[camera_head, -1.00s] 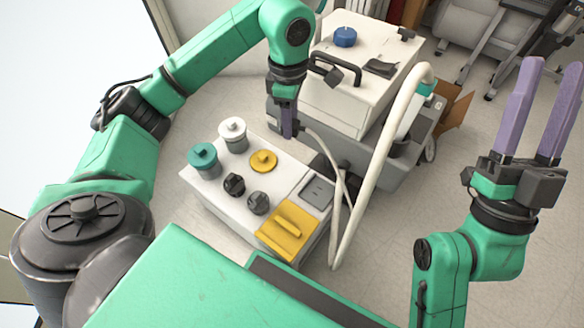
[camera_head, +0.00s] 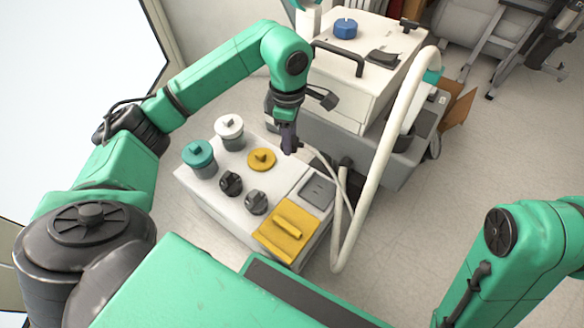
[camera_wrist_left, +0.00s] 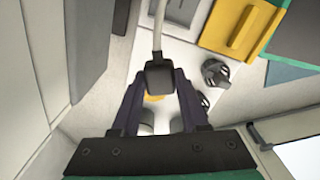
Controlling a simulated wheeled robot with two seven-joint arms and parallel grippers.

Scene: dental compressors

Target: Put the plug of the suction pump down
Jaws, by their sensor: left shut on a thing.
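The plug (camera_wrist_left: 160,76) is a dark block with a pale cable (camera_wrist_left: 158,25) running from its far end. My left gripper (camera_wrist_left: 159,90) is shut on it, one purple finger on each side. In the head view my left gripper (camera_head: 289,141) hangs over the far edge of a white box with caps and knobs (camera_head: 218,205). The pale cable (camera_head: 322,163) runs from it to the right, near a thick white hose (camera_head: 375,170). The plug is hard to make out there, and I cannot tell whether it touches the box. My right gripper is outside the view.
The white box carries a teal cap (camera_head: 198,155), a white cap (camera_head: 229,128), a yellow disc (camera_head: 261,159), dark knobs (camera_head: 231,184), a grey panel (camera_head: 316,191) and a yellow panel (camera_head: 285,238). A larger white machine (camera_head: 365,85) stands behind. Floor (camera_head: 425,215) at right is clear.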

